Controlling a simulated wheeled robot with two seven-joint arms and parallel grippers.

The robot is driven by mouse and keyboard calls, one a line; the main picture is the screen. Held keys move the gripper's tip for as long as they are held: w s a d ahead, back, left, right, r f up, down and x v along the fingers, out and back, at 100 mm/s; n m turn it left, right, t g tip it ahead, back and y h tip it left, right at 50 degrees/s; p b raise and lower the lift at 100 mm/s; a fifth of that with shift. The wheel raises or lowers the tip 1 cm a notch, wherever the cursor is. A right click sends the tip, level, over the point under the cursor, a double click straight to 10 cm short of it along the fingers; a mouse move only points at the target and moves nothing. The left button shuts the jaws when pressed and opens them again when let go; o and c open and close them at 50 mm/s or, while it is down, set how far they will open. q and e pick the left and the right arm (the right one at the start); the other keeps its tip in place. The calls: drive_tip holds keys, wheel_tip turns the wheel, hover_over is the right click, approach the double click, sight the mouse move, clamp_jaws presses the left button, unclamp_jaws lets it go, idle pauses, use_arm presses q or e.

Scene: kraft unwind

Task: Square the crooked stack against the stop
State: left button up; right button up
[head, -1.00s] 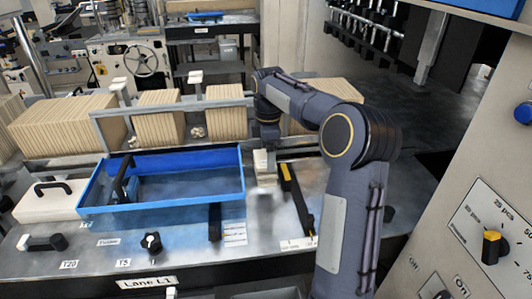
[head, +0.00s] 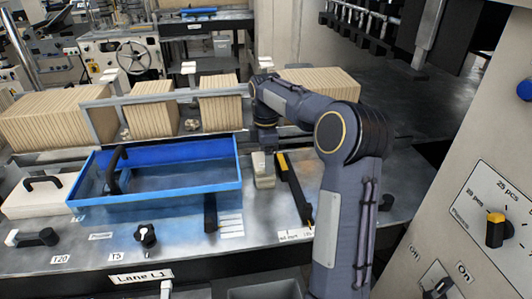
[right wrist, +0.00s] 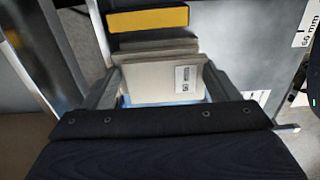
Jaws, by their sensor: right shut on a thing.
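The stack (head: 263,171) is a small pale cream block of flat pieces on the metal table, right of the blue tray. In the right wrist view the stack (right wrist: 165,82) carries a small white label, and its far layers sit slightly offset. My right gripper (right wrist: 166,88) is shut on the stack, one finger on each side; in the head view the gripper (head: 264,150) points down at it. A black bar with a yellow stripe (head: 293,187), apparently the stop, lies just right of the stack. In the wrist view a black-and-yellow part (right wrist: 147,20) lies beyond it. My left gripper is out of view.
A blue tray (head: 160,203) with a black handle stands to the left. Rows of kraft pieces (head: 220,97) stand behind a metal rail. A control panel (head: 485,200) rises at the right.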

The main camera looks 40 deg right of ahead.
drive_tip(key=shift+s+d, duration=0.3)
drive_tip(key=shift+d, duration=0.25)
drive_tip(key=shift+s+d, duration=0.3)
drive_tip(key=shift+d, duration=0.25)
idle(2.2)
drive_tip(key=shift+a+f+p, duration=0.15)
drive_tip(key=shift+p, duration=0.3)
drive_tip(key=o, duration=0.9)
drive_tip(key=shift+w, duration=0.1)
drive_tip(key=shift+r, duration=3.95)
drive_tip(key=shift+f, duration=0.1)
